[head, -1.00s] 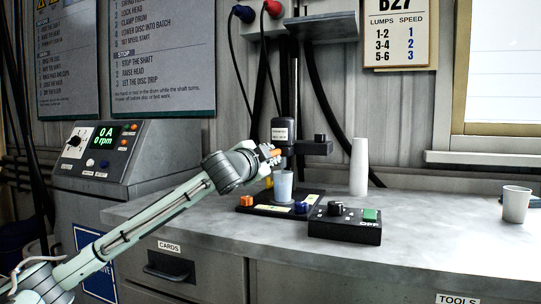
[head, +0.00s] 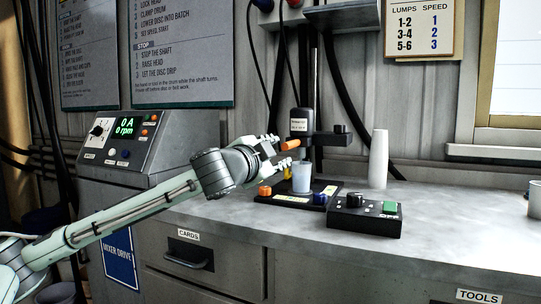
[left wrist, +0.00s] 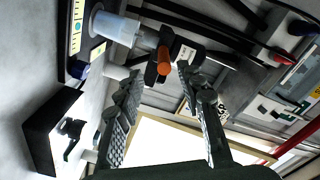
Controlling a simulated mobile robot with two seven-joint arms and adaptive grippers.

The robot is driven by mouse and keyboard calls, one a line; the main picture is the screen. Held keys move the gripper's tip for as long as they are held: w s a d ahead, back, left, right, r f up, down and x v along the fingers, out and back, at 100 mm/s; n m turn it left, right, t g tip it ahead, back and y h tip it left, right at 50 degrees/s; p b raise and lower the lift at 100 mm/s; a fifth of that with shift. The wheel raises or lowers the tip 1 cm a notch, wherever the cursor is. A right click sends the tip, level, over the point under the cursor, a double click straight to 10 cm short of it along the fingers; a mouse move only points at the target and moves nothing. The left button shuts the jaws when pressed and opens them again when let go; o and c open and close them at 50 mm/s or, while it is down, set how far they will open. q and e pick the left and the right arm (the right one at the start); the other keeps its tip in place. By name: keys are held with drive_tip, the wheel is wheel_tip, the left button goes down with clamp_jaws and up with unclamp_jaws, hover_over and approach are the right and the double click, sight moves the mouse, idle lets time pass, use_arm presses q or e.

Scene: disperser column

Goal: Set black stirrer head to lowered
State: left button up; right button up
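The black stirrer head (head: 302,122) is mounted on an upright post, above a translucent cup (head: 301,178) on the black stirrer base (head: 268,199). An orange handle (head: 291,146) sticks out from the head's left side. In the left wrist view the orange handle (left wrist: 163,60) is just beyond my fingertips, with the cup (left wrist: 112,28) to its upper left. My left gripper (head: 276,157) is open and empty, left of the head and close to the handle; its fingers are spread in the left wrist view (left wrist: 160,76). My right gripper is not in view.
A black control box (head: 365,216) with a green button stands right of the base. A stack of white cups (head: 378,160) is behind it. The mixer drive console (head: 125,140) stands left.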

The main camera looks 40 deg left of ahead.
use_arm(q)
drive_tip(key=shift+v, duration=1.9)
